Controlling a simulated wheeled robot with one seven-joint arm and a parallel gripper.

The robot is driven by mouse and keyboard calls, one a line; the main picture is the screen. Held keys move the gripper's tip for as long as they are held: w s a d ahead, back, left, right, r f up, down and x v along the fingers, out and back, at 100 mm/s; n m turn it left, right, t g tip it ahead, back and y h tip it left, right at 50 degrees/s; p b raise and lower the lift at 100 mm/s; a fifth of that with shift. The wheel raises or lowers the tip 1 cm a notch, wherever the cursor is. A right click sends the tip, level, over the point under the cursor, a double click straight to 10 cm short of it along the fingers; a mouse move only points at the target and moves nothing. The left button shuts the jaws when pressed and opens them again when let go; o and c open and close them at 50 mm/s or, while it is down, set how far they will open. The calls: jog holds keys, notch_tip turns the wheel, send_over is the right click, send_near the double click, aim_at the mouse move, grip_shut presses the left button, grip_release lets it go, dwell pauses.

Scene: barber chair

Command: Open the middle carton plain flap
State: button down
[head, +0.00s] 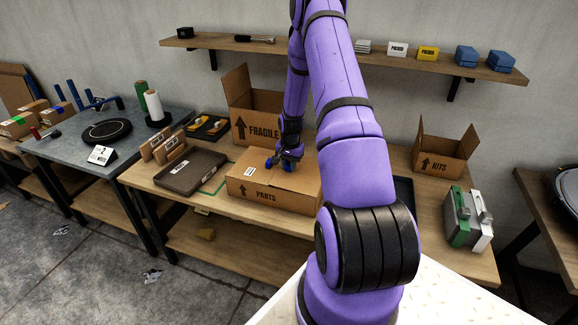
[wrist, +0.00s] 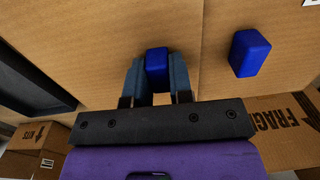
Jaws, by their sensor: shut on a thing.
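The middle carton (head: 262,197), marked PARTS, sits on the wooden bench with its top flaps lying flat. A white label shows on its top at the left in the head view. The wrist view looks onto the brown carton top (wrist: 100,40), with a seam between two flaps. My gripper (head: 287,160) is over the carton top. In the wrist view my gripper (wrist: 157,72) is shut on a blue block-shaped tab (wrist: 157,62) on the flap left of the seam. A second blue tab (wrist: 249,53) sits free on the flap to the right. My arm hides the carton's right side.
An open FRAGILE carton (head: 250,115) stands behind, and an open KITS carton (head: 440,160) to the right. A dark tray (head: 190,172) lies left of the middle carton. A wall shelf (head: 350,57) runs above.

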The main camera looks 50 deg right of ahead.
aim_at(299, 172)
jog(key=shift+s+d+r+t+y, duration=0.2)
jog(key=shift+s+r+t, duration=0.1)
jog(key=shift+r+t, duration=0.3)
jog(key=shift+s+d+r+t+y, duration=0.1)
jog(key=shift+s+r+t+y, duration=0.15)
jog(key=shift+r+t, duration=0.4)
jog(key=shift+s+d+r+t+y, duration=0.15)
jog(key=shift+s+r+t, duration=0.25)
jog(key=shift+r, duration=0.35)
jog(key=shift+s+d+r+t+y, duration=0.25)
jog(key=shift+s+r+t, duration=0.2)
jog(key=shift+r+t, duration=0.25)
jog(key=shift+s+d+r+t+y, duration=0.1)
jog(key=shift+s+r+t+y, duration=0.3)
jog(key=shift+r+t, duration=0.25)
jog(key=s+d+r+t+y, duration=0.2)
jog(key=s+d+r+t, duration=0.1)
jog(key=s+t, duration=0.3)
jog(key=shift+a+v, duration=0.2)
jog(key=shift+v, duration=0.95)
jog(key=shift+s+y, duration=0.1)
jog(key=shift+y, duration=0.15)
jog(key=c, duration=1)
grip_release()
